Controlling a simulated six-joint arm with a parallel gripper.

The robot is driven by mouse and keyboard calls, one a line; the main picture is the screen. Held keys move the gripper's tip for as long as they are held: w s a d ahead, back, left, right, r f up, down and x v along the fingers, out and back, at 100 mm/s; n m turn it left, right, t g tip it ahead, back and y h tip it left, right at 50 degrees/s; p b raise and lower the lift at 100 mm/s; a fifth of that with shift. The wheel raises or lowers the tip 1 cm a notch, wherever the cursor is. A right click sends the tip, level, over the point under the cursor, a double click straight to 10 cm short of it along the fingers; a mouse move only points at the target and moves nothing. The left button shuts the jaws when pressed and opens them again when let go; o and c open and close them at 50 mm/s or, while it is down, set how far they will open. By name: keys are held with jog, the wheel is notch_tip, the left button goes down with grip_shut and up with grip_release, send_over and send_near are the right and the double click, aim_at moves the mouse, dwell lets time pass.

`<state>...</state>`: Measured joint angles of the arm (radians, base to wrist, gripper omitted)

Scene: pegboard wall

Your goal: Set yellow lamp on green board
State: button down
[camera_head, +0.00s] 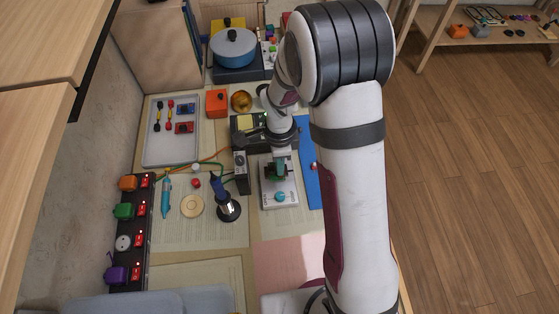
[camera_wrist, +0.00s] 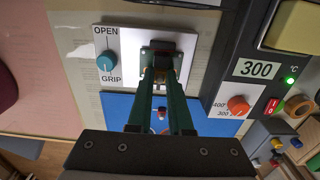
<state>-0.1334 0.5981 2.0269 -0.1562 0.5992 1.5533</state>
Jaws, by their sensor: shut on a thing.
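My gripper (camera_head: 277,163) is over the white clamp base (camera_head: 280,199), which has a teal knob (camera_head: 280,197). In the wrist view the two long green fingers of my gripper (camera_wrist: 159,80) come together at the dark clamp on the white base (camera_wrist: 133,50). They are shut on a small yellowish piece (camera_wrist: 159,74), apparently the yellow lamp, mostly hidden between the tips. The teal knob (camera_wrist: 105,62) sits between the words OPEN and GRIP. Dark green shows at the clamp in the head view, but I cannot tell board from fingers. Whether the piece touches the board is hidden.
A blue mat (camera_head: 312,190) with a small red and white item lies right of the clamp. A heating station (camera_wrist: 239,98) marked 300 stands close by.

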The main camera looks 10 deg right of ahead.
jog(key=shift+f, duration=0.1)
jog(key=c, duration=0.8)
grip_release()
jog(key=shift+o, duration=0.2)
jog(key=shift+r, duration=3)
